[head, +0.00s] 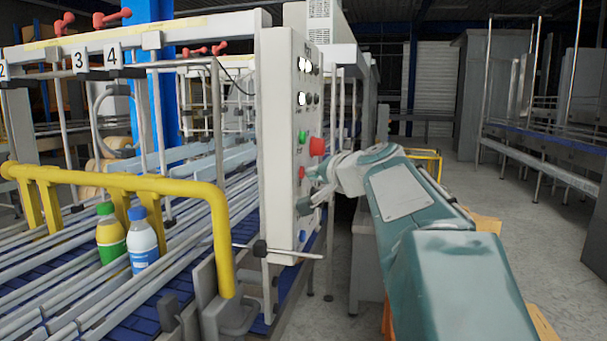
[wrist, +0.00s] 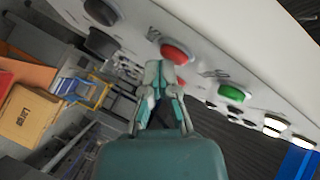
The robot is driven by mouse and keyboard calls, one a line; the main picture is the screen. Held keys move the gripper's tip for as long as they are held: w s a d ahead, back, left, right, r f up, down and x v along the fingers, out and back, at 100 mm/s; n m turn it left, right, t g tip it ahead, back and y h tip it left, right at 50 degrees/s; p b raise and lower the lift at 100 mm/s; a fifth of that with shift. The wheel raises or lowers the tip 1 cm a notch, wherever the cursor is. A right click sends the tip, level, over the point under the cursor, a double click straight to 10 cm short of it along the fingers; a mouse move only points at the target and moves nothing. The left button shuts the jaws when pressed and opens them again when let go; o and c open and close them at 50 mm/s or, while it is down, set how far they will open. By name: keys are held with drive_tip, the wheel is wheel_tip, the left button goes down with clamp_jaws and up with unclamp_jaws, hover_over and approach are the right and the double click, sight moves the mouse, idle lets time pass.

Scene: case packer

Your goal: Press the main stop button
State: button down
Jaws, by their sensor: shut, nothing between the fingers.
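A white control panel (head: 284,130) carries a large protruding red button (head: 317,147), a smaller red button (head: 301,172) below it and a green button (head: 303,135). Their labels are too small to read. In the wrist view, the shut fingers (wrist: 162,72) point toward the panel, close to a red button (wrist: 174,54), with a green button (wrist: 232,93) to the right. I cannot tell whether the fingers touch the panel.
Dark knobs (wrist: 102,42) are on the panel near the fingers. Two bottles (head: 142,242) stand on the conveyor. Floor (head: 450,210) is open at the right.

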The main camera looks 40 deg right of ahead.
drive_tip(key=shift+s+d, duration=0.45)
drive_tip(key=shift+s, duration=0.15)
drive_tip(key=s+d, duration=0.3)
drive_tip(key=shift+s+d, duration=0.15)
drive_tip(key=shift+s, duration=0.25)
idle(0.7)
drive_tip(key=s+a+f+n+g+y, duration=0.1)
drive_tip(key=s+a+f+n+g, duration=0.15)
drive_tip(key=a+f, duration=0.55)
drive_tip(key=s+a+f+n+g+y, duration=0.1)
drive_tip(key=a+f+n+g+y, duration=0.3)
drive_tip(key=a, duration=0.7)
drive_tip(key=s+a+f+n+g+h, duration=0.1)
drive_tip(key=s+a+f+n+h, duration=0.1)
drive_tip(key=s+f, duration=0.5)
drive_tip(key=s+a+f+n+g+h, duration=0.2)
drive_tip(key=s+a+f+n, duration=0.2)
drive_tip(key=s+a+f, duration=0.3)
wheel_tip(320, 180, down, 3)
drive_tip(key=shift+s+a+r, duration=0.2)
